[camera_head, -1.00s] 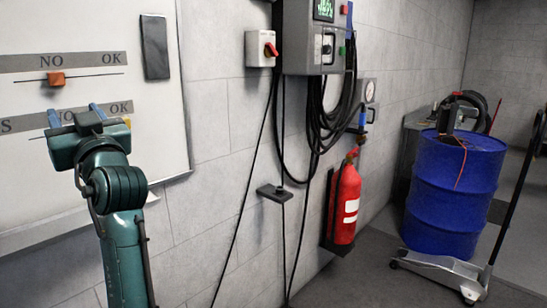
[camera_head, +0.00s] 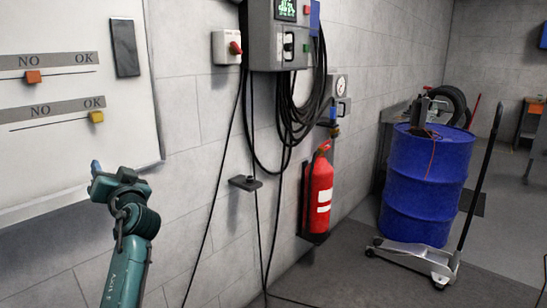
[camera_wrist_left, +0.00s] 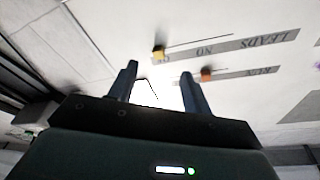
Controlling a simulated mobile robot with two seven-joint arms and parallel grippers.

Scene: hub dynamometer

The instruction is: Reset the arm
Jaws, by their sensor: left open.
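My left gripper (camera_head: 97,170) is open and empty in the head view, in front of the lower part of the white board (camera_head: 130,120). Its two spread fingers show in the left wrist view (camera_wrist_left: 158,82), with nothing between them. The lower fingertips are partly hidden by the gripper body in the head view. An orange slider (camera_head: 33,77) sits under NO on the upper line. A yellow slider (camera_head: 96,117) sits under OK on the lower line, above my gripper and apart from it. My right gripper is not in view.
A red fire extinguisher (camera_head: 320,190) hangs on the wall. A grey control box (camera_head: 280,40) with coiled cables is above it. The floor in front is clear.

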